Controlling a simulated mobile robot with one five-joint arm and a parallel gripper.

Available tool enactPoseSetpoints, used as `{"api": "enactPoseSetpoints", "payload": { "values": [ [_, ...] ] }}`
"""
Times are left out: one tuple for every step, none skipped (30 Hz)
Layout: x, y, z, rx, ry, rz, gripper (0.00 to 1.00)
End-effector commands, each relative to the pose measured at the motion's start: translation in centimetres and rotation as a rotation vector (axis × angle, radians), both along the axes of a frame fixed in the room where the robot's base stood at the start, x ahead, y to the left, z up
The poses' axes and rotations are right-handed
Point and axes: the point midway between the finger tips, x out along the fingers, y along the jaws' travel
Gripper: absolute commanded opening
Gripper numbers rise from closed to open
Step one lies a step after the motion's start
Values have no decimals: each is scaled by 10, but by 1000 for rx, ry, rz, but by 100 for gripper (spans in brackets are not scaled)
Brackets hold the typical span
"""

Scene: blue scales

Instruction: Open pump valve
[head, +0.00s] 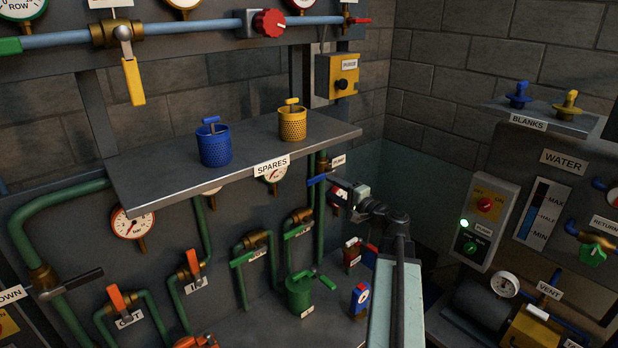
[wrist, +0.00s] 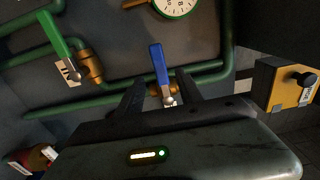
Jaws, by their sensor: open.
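A blue lever (wrist: 159,64) sits on a small brass valve (wrist: 168,97) in the wrist view and stands crosswise to its green pipe. In the head view the blue lever (head: 319,179) lies roughly level across an upright green pipe, below a small white label (head: 338,161) too small to read surely. My gripper (wrist: 160,88) is open, one finger to each side of the lever's lower part in the picture. Contact cannot be told. In the head view my gripper (head: 340,186) is just right of the lever, its fingers hard to make out.
A spares shelf (head: 150,187) with blue (head: 214,147) and yellow (head: 292,125) baskets juts out above. A yellow switch box (head: 338,76) hangs on the wall; it also shows in the wrist view (wrist: 287,84). A green-handled valve (wrist: 63,45) is left of the lever.

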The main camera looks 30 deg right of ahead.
Motion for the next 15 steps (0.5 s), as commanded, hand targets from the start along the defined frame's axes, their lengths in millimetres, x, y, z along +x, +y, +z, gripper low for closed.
{"api": "enactPoseSetpoints", "payload": {
  "values": [
    [3, 1, 0, 0, 0, 2, 44],
    [7, 1, 0, 0, 0, 3, 44],
    [12, 3, 0, 0, 0, 5, 44],
    [18, 4, 0, 0, 0, 6, 44],
    [23, 5, 0, 0, 0, 7, 44],
    [32, 6, 0, 0, 1, 8, 44],
    [38, 7, 0, 0, 1, 9, 44],
    [44, 8, 0, 0, 1, 9, 44],
    [52, 10, 0, 0, 1, 10, 44],
    [57, 11, 0, -1, 1, 10, 44],
    [62, 12, 0, -1, 1, 10, 44],
    [68, 13, 0, -1, 1, 10, 44],
    [71, 14, 0, -1, 1, 10, 44],
    [74, 14, 0, -1, 1, 11, 44],
    [77, 15, 0, -1, 1, 11, 44]
  ]
}}
